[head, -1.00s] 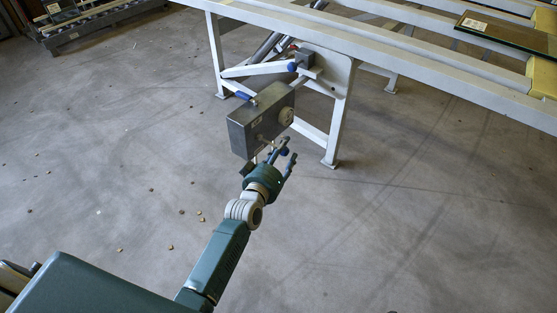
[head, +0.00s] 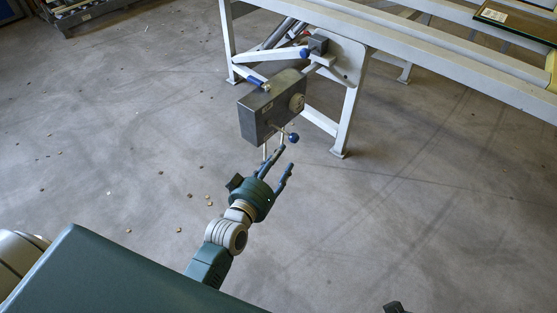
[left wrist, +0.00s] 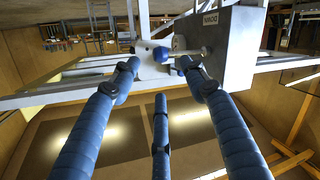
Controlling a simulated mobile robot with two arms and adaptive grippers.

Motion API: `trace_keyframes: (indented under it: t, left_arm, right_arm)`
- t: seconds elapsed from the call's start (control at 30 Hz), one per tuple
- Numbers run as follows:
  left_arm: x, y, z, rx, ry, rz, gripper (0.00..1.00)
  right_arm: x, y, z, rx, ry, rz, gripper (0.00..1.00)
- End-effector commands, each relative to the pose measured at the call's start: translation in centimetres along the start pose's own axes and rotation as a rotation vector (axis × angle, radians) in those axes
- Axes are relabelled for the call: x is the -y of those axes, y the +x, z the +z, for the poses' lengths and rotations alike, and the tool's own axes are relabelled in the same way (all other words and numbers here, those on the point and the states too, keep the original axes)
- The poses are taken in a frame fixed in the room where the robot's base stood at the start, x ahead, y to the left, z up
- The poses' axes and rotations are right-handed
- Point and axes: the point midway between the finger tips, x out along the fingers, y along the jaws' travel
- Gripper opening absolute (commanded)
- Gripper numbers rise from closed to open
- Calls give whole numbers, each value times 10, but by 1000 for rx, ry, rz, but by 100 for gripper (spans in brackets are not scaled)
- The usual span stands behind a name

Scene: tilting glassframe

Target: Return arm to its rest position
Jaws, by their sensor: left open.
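My left gripper (head: 285,158) is open and empty, its blue fingers spread and pointing up toward a grey metal control box (head: 270,105). The box is fixed below the white frame of the tilting table. My left arm reaches in from the lower left.
The white table frame (head: 430,55) crosses the upper right, with a leg (head: 346,120) standing right of the box. A dark panel (head: 518,22) lies on it. The concrete floor (head: 400,220) is open, with small bits scattered at left.

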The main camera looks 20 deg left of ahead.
Motion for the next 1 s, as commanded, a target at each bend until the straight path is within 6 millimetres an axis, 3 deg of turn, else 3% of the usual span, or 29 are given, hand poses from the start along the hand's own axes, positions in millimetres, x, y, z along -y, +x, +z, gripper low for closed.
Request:
trace_keyframes:
  t: [0.27, 0.37, 0.43, 0.6, 0.7, 0.8, 1.0]
  left_arm:
    - [0, 0, 2, 9, 4, -1, 44]
    - [3, -7, 21, 77, 38, -12, 44]
    - [8, -18, 48, 183, 89, -29, 44]
    - [36, -81, 132, 549, 270, -95, 44]
    - [53, -121, 163, 724, 355, -131, 44]
    - [68, -159, 183, 868, 420, -161, 44]
    - [93, -230, 205, 1113, 522, -218, 44]
  right_arm:
    - [0, 0, 0, 0, 0, 0, 37]
    - [0, 0, 0, -1, 0, -1, 37]
    - [0, 0, 0, -1, 0, 0, 37]
    - [0, 0, 0, -1, 0, 0, 37]
    - [0, 0, 0, 0, 0, 0, 37]
    - [0, 0, 0, 0, 0, 0, 37]
    - [0, 0, 0, 0, 0, 0, 37]
